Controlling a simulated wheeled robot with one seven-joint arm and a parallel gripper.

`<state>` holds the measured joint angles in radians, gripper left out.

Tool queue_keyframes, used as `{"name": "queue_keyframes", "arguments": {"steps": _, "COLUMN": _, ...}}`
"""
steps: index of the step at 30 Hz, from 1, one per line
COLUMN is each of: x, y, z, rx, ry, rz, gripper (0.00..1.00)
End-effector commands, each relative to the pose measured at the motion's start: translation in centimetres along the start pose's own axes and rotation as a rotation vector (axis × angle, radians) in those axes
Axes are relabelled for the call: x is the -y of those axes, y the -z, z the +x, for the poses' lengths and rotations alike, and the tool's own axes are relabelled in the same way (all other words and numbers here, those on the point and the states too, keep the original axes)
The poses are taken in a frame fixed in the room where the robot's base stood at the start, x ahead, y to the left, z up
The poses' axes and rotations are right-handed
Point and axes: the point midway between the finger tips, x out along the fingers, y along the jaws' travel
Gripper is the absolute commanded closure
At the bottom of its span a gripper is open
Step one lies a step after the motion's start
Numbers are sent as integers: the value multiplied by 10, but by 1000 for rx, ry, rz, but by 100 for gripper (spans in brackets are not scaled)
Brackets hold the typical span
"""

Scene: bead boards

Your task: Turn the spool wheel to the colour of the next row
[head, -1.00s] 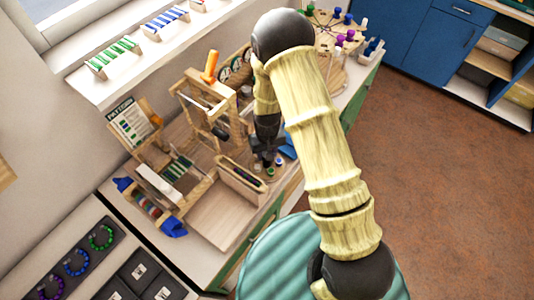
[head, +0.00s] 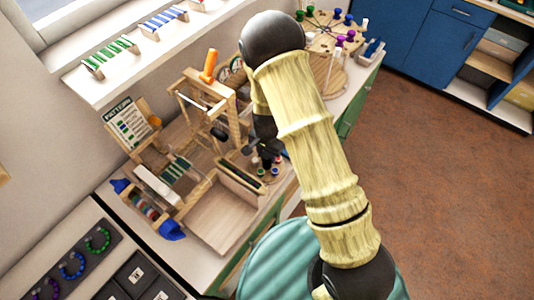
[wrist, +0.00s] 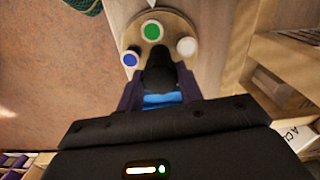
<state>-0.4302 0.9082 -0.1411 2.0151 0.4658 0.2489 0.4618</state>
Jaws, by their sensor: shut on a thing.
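The spool wheel (wrist: 176,20) is a small round wooden disc in the wrist view. A green spool (wrist: 151,31) is at its top, a blue spool (wrist: 130,58) at left and a white spool (wrist: 187,46) at right. My gripper (wrist: 160,80) is shut over the wheel, on a dark knob-like part at its middle. A light blue patch shows between the fingers; I cannot tell what it is. In the head view my gripper (head: 266,160) is low at the bench's front edge, hiding much of the wheel. The pattern board (head: 127,122) leans at the back left with coloured rows.
A wooden loom frame (head: 215,105) with an orange handle stands left of my arm. An open wooden tray (head: 220,212) lies in front of it. A round peg board (head: 318,35) is at the back right. Bead strips (head: 110,55) line the window sill.

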Motion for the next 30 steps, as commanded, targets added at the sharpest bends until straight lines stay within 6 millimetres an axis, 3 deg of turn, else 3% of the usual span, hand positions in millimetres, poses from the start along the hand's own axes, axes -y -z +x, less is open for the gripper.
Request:
{"name": "queue_keyframes", "arguments": {"steps": 20, "x": 1, "y": -1, "z": 0, "rx": 2, "ry": 1, "rz": 89, "gripper": 87}}
{"name": "queue_keyframes", "arguments": {"steps": 21, "x": 1, "y": -1, "z": 0, "rx": 2, "ry": 2, "rz": 89, "gripper": 60}}
{"name": "queue_keyframes", "arguments": {"steps": 24, "x": 1, "y": -1, "z": 0, "rx": 1, "ry": 1, "rz": 89, "gripper": 42}}
{"name": "queue_keyframes", "arguments": {"steps": 30, "x": 1, "y": 0, "z": 0, "rx": 1, "ry": 1, "rz": 90, "gripper": 42}}
